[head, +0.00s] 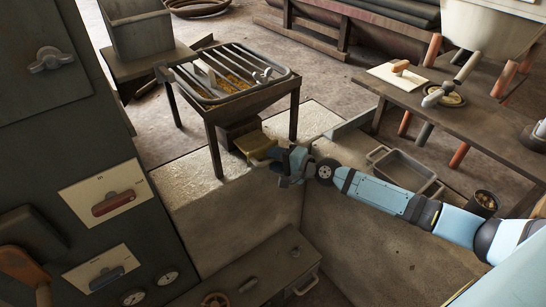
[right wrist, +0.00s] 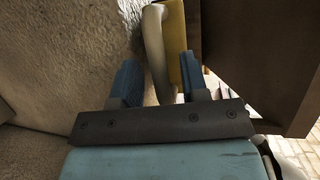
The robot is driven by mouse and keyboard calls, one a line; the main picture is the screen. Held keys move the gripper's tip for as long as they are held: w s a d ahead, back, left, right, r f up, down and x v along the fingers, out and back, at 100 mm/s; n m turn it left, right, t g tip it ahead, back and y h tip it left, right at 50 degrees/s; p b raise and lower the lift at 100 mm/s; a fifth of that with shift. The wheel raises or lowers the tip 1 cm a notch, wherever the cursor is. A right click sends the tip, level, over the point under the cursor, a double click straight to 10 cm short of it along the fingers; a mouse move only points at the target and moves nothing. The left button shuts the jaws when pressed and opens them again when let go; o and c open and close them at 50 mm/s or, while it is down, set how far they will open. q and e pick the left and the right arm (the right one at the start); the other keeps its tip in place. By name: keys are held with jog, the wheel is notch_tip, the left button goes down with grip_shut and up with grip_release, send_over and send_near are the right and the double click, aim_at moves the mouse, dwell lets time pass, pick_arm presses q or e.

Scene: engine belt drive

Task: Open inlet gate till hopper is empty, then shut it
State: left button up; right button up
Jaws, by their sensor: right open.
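The hopper (head: 203,98) is a dark metal bin on legs with a barred top, in the upper left of the head view. Yellowish grain (head: 232,84) shows between the bars. A yellow gate plate (head: 254,143) sticks out low on its near right side. It also shows in the right wrist view (right wrist: 176,40), beside a pale curved handle (right wrist: 154,45). My right gripper (head: 272,158) is right at the plate. In the right wrist view its blue fingers (right wrist: 158,78) are apart, with the handle between them. Whether they touch it is unclear. My left gripper is out of view.
A lidded box (head: 262,268) lies in front.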

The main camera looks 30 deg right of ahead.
jog(key=shift+w+a+f, duration=0.1)
jog(key=shift+w+a, duration=0.15)
jog(key=shift+w, duration=0.15)
grip_shut()
